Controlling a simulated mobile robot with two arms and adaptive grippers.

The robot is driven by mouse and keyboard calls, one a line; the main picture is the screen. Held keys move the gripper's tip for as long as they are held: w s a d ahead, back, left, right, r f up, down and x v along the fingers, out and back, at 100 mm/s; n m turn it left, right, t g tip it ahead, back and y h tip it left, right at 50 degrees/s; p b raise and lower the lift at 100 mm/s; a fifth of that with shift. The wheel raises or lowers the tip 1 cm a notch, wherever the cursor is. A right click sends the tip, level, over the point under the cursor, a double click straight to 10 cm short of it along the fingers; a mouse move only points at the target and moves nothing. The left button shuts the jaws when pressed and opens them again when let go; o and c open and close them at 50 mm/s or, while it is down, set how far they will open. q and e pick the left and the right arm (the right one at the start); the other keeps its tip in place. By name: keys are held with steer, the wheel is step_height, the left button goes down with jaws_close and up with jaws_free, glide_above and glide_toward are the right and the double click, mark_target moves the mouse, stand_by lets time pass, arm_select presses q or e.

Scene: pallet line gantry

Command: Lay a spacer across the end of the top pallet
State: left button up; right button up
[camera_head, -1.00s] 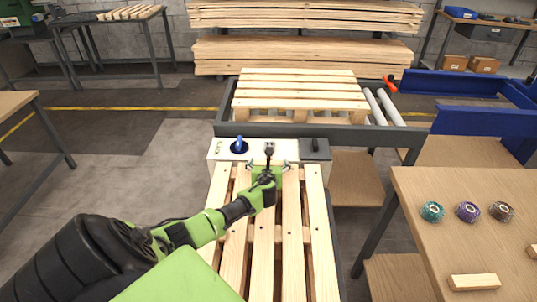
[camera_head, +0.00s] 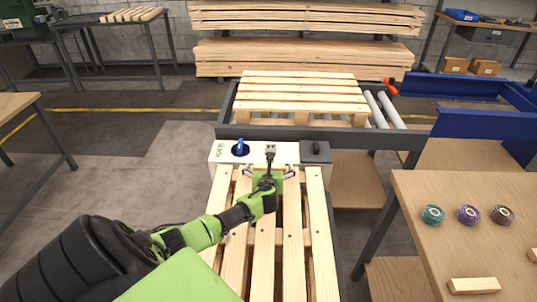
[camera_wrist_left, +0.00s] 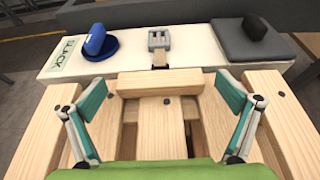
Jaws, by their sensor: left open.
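A pale wooden spacer (camera_wrist_left: 160,83) lies across the boards at the far end of the near slatted pallet (camera_head: 289,245), which also shows in the left wrist view (camera_wrist_left: 275,115). My left gripper (camera_head: 271,174) is over that end of the pallet. In the left wrist view its teal-padded fingers (camera_wrist_left: 162,95) are spread, one on each side of the spacer, with gaps at its ends. In the head view the gripper mostly hides this spacer. Another wooden block (camera_head: 474,285) lies on the right table (camera_head: 430,235). My right gripper is not in view.
A white box marked SLACK (camera_head: 222,153), with a blue knob (camera_head: 240,149), stands just beyond the pallet end. Behind it another pallet (camera_head: 300,92) sits on a roller conveyor. Several tape rolls (camera_head: 468,214) stand on the right table. Open floor lies left.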

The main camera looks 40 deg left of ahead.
arm_select(q)
steer(key=p+v, duration=0.1)
steer(key=v, duration=0.9)
steer(key=shift+r+p, duration=0.15)
steer(key=shift+p, duration=0.15)
steer(key=shift+s, duration=0.1)
